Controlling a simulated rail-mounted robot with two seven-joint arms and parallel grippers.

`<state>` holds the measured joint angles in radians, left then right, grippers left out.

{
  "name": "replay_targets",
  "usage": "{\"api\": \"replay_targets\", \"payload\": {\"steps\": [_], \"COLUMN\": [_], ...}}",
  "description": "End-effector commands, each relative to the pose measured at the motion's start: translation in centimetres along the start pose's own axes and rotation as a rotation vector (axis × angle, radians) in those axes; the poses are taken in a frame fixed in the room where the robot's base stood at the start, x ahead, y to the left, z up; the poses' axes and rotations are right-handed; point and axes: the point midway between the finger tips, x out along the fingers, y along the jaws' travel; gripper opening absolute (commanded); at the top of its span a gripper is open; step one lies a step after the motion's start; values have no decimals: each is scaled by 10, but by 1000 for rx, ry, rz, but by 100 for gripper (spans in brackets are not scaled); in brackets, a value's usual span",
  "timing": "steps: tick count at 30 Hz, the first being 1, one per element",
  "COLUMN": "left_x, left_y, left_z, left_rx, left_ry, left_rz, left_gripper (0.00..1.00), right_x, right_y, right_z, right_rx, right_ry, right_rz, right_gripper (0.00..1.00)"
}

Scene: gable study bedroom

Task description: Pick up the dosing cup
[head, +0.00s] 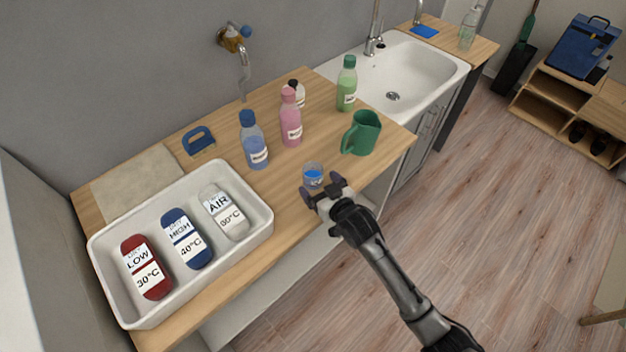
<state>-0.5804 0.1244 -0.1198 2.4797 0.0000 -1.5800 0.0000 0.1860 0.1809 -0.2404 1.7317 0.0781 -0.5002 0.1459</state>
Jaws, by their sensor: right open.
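The dosing cup (313,173) is a small clear cup with blue in it, standing on the wooden counter near its front edge. My right gripper (322,188) is open and empty, just in front of the cup, with its fingers pointing toward it. The fingertips look very close to the cup; I cannot tell whether they touch it. My left gripper is not in view.
Behind the cup stand a blue bottle (253,141), a pink bottle (291,119) and a green bottle (347,84). A green jug (362,133) is to the right. A white tray (257,240) with three labelled pouches is at left. A sink (425,75) lies beyond.

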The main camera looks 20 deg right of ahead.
Motion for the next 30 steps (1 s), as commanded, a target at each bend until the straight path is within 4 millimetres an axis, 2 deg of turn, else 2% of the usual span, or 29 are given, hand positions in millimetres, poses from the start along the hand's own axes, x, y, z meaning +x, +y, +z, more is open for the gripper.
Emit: {"api": "replay_targets", "payload": {"steps": [1, 6, 17, 30], "left_x": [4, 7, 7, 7], "left_y": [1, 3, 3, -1], "left_z": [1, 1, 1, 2], "left_rx": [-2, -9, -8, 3], "left_ry": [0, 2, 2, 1], "left_rz": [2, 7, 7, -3], "left_gripper": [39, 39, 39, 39], "right_x": [8, 25, 30, 30], "right_y": [0, 0, 0, 0], "right_z": [1, 1, 1, 1], "right_rx": [0, 0, 0, 0], "right_ry": [2, 1, 0, 0], "right_rz": [0, 0, 0, 0], "right_gripper": [90, 90, 89, 47]}}
